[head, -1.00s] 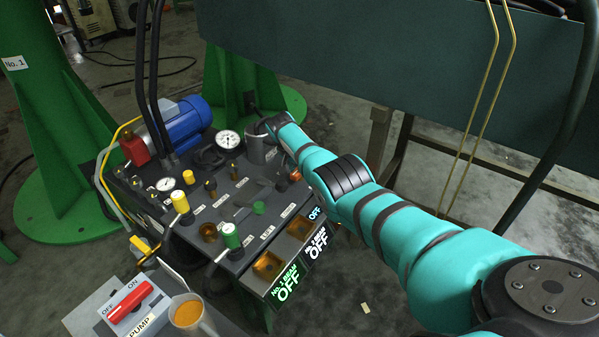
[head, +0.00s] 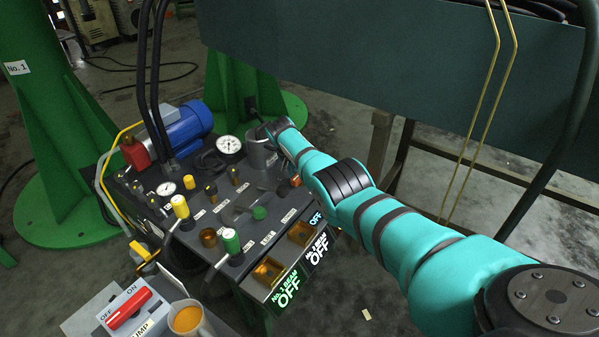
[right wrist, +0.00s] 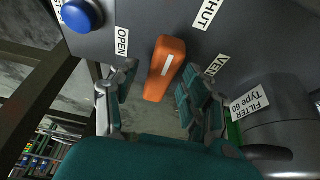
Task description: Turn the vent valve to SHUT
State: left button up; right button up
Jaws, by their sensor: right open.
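The vent valve has an orange handle (right wrist: 164,68) with a white line, on a dark panel in the right wrist view. An OPEN label (right wrist: 122,42) is to its left, a SHUT label (right wrist: 207,12) to its upper right and a partly hidden VENT label (right wrist: 217,66) to its right. The handle's line points up, slightly right, in that view. My right gripper (right wrist: 160,72) is open, its fingers on either side of the handle with gaps visible. In the head view my right arm hides most of this gripper. My left gripper is not in view.
A grey filter (right wrist: 275,126) stands close beside the right finger; a blue button (right wrist: 82,15) is at upper left. In the head view the console carries a blue motor (head: 187,127), gauges, yellow (head: 180,206) and green (head: 231,240) levers. A red pump switch (head: 128,308) is at lower left.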

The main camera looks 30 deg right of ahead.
jog(key=shift+r, duration=0.1)
jog(key=v, duration=1.1)
jog(key=shift+a+r, duration=0.3)
jog(key=shift+r, duration=0.05)
jog(key=shift+s, duration=0.1)
